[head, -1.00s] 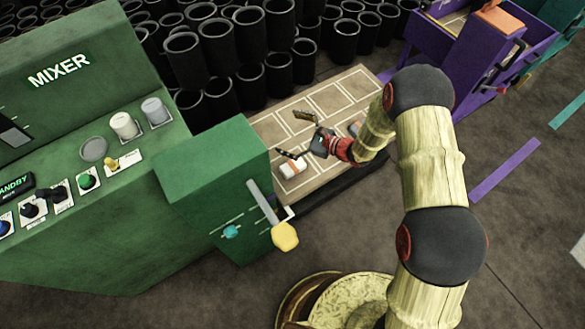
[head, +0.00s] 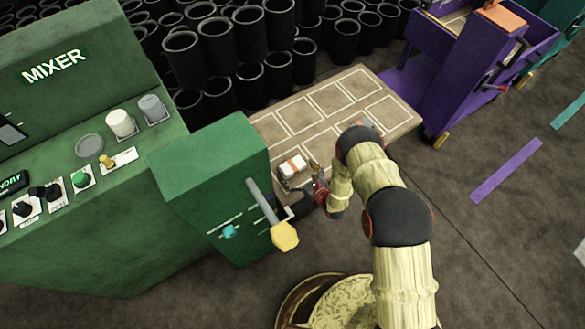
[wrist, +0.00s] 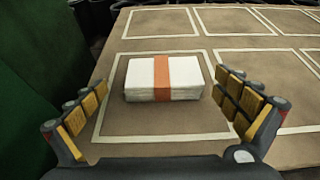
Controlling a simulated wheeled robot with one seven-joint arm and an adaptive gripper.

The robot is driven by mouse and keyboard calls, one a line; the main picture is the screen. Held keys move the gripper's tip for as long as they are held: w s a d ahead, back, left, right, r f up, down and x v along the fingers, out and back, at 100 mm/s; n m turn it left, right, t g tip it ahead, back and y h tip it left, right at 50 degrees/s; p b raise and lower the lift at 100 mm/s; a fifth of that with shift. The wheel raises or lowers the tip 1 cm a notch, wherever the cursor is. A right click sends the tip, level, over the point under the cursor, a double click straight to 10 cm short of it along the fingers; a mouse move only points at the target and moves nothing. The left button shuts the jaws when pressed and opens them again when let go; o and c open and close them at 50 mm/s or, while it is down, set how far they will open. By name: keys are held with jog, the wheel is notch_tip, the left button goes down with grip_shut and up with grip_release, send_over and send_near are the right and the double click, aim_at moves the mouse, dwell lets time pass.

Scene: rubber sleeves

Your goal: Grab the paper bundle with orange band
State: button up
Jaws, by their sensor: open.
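The paper bundle is a white block with an orange band (head: 293,167) around its middle. It lies flat on the table (head: 400,117), inside one of the pale outlined rectangles, at the end by the green machine. In the wrist view the bundle (wrist: 140,80) sits ahead of my gripper (wrist: 160,112), between the lines of the two fingers. My gripper is open and empty, with yellow-padded fingers spread to either side. In the head view my gripper (head: 299,180) is low at the table's near edge, just beside the bundle. Its fingers are partly hard to make out there.
The green mixer (head: 215,155) with a yellow-tipped lever (head: 284,235) stands close on the left. Several black cylinders (head: 220,50) stand behind the table. A purple cart (head: 465,75) is at the right. The other outlined rectangles look mostly bare; a small grey thing shows near my arm.

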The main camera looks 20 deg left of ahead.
aim_at(292, 165)
jog(key=b+x, duration=0.2)
jog(key=x, duration=0.2)
jog(key=shift+w+a, duration=0.1)
jog(key=shift+w, duration=0.15)
jog(key=shift+c, duration=0.9)
jog(key=c, duration=1)
jog(key=shift+r, duration=0.1)
